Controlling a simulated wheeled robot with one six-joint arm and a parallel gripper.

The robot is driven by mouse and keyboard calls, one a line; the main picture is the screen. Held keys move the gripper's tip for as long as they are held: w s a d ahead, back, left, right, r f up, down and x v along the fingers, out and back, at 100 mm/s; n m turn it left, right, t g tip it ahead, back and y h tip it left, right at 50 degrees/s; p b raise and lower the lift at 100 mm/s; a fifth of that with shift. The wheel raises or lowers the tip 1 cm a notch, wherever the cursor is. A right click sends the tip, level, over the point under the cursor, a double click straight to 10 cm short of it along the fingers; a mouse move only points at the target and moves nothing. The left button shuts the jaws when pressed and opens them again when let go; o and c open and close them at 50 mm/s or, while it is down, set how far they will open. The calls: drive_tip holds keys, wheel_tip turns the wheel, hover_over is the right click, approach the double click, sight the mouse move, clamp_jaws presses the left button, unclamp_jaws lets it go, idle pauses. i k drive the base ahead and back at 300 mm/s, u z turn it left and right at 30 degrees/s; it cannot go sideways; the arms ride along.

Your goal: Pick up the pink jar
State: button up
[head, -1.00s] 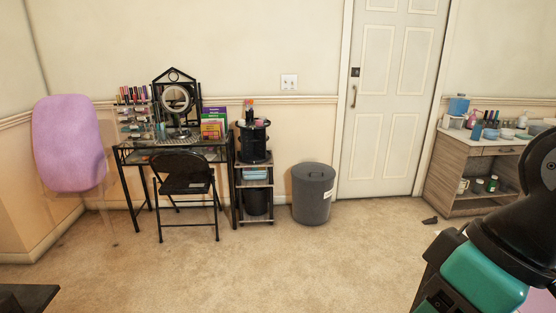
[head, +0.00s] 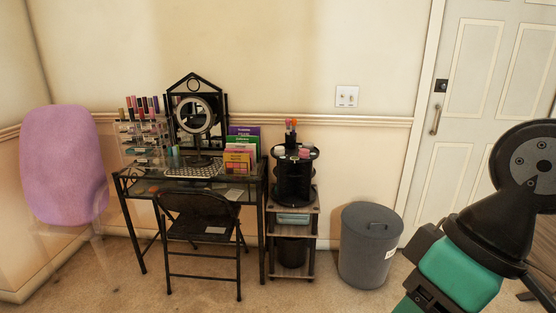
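A small pink item (head: 305,153) sits on the top tier of the black round organizer (head: 292,180), right of centre in the head view. It may be the pink jar, but it is too small to tell its shape. The organizer stands on a narrow shelf unit (head: 291,233) beside the glass desk. My arm shows at the right edge, in front of the door and apart from the organizer. The fingers of my gripper are not in view.
A black folding chair (head: 198,222) stands in front of the desk (head: 130,189). A lidded grey bin (head: 367,252) stands right of the shelf unit. A pink-purple chair (head: 62,165) is at the left. Carpet shows between shelf and bin.

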sight(303, 153)
drive_tip(key=u, duration=0.2)
drive_tip(key=i, duration=2.8)
drive_tip(key=u, duration=0.15)
